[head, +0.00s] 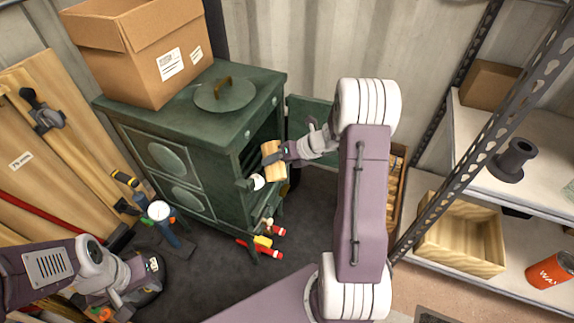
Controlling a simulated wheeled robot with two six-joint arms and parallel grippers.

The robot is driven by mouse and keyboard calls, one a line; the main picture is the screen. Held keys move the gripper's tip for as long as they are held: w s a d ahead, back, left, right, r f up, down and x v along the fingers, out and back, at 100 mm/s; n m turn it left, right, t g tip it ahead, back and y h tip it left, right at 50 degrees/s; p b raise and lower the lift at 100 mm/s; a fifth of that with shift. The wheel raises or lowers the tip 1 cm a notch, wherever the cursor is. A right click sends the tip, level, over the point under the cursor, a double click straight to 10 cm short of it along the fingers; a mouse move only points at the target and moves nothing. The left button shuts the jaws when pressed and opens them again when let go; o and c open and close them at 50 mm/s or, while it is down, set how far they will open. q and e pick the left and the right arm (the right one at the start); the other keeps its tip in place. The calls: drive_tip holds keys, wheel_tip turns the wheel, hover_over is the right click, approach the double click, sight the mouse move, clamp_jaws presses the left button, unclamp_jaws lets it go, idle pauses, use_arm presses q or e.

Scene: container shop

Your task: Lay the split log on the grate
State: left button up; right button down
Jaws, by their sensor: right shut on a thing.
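The split log (272,163), a short pale wooden piece, is in my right gripper (275,157), which is shut on it. It is held upright just in front of the open firebox of the green stove (225,185). The firebox opening (262,140) is dark, and I cannot make out the grate inside. The stove door (309,112) stands open to the right, partly behind my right arm. My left gripper (152,272) is low at the left, away from the stove; I cannot tell whether its fingers are open.
A cardboard box (150,60) and a round lid (225,93) sit on the stove top. Red-handled tools (262,250) lie on the floor below. Shelves with a wooden crate (462,240) stand at the right. Boards lean at the left.

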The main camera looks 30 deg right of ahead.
drive_tip(key=w+a, duration=0.3)
drive_tip(key=w, duration=0.1)
drive_tip(key=w+a+f, duration=0.1)
drive_tip(key=w+a, duration=0.2)
drive_tip(key=w, duration=0.1)
drive_tip(key=w+a+f, duration=0.1)
drive_tip(key=w+a, duration=0.3)
drive_tip(key=w, duration=0.1)
drive_tip(key=shift+f, duration=0.2)
drive_tip(key=shift+s+f+b, duration=0.15)
drive_tip(key=shift+f+b, duration=0.3)
drive_tip(key=shift+b, duration=0.15)
drive_tip(key=shift+a+f, duration=0.1)
drive_tip(key=shift+f, duration=0.2)
drive_tip(key=shift+a+f, duration=0.15)
drive_tip(key=shift+f, duration=0.2)
drive_tip(key=shift+d, duration=0.2)
